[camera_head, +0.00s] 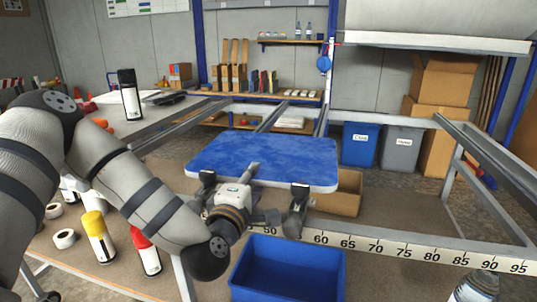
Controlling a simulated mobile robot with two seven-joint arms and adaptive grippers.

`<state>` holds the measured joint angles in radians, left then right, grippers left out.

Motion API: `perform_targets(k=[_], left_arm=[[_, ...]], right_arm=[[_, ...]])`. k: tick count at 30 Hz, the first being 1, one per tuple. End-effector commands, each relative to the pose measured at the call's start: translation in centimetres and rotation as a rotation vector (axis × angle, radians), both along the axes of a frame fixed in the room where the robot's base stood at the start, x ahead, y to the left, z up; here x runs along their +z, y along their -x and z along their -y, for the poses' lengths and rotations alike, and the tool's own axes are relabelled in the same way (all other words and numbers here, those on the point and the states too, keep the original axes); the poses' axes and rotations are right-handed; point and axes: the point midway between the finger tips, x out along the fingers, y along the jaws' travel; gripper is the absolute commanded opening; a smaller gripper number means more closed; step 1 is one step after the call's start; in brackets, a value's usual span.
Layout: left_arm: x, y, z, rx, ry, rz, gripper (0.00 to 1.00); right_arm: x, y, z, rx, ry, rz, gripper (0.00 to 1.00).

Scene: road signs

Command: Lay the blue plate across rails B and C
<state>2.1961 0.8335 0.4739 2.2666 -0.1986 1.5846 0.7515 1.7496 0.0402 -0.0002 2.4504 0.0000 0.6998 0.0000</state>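The blue plate (265,153), a flat board with rounded corners and a pale edge, is level over the middle of the frame. Two grey rails run back from behind it, one at its left (271,117) and one at its right (321,121); I see no letters on them. The plate hides their nearer parts, and I cannot tell whether it touches them. My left gripper (253,189) is at the plate's near edge. Its fingers are spread wide apart, with the plate's edge just behind them; contact is unclear.
A ruler-marked front bar (395,250) crosses the near side. A blue bin (288,268) stands below it, and a cardboard box (341,193) sits under the plate. Spray cans (98,237) stand at left. Another slanted rail (490,170) is at right, with open space before it.

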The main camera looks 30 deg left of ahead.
Motion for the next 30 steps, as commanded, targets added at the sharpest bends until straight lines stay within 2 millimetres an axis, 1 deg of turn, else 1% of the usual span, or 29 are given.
perform_targets(k=[2,6,10,16,17,18,20,28,30], left_arm=[[0.1,-0.9,-0.3,0.001,-0.001,0.002,0.26],[0.2,-3.6,-1.1,0.001,-0.001,0.002,0.26],[0.3,-5.2,-1.5,0.000,-0.001,0.001,0.26],[0.2,-5.4,-1.5,-0.001,0.000,-0.001,0.26],[0.2,-5.4,-1.5,-0.001,0.000,-0.001,0.24],[0.2,-5.4,-1.5,-0.001,0.000,-0.001,0.14],[0.2,-5.4,-1.5,-0.001,0.000,-0.001,0.01],[0.2,-5.4,-1.5,-0.001,-0.001,-0.001,0.00],[0.4,-5.4,-1.5,0.000,-0.001,0.007,0.00]], right_arm=[[0.0,0.0,0.0,0.000,0.000,0.001,0.00],[0.0,0.0,0.0,0.000,0.000,0.000,0.00],[0.1,-0.2,0.0,0.000,0.000,0.006,0.00],[0.1,-0.2,0.0,0.000,0.000,0.006,0.00],[0.1,-0.2,0.0,0.000,0.000,0.006,0.00],[0.1,-0.2,0.0,0.000,0.000,0.006,0.00],[0.1,-0.2,0.0,0.000,0.000,0.006,0.00],[0.1,-0.2,0.0,0.000,0.000,0.006,0.00],[0.1,-0.2,0.0,0.000,0.000,0.006,0.00]])
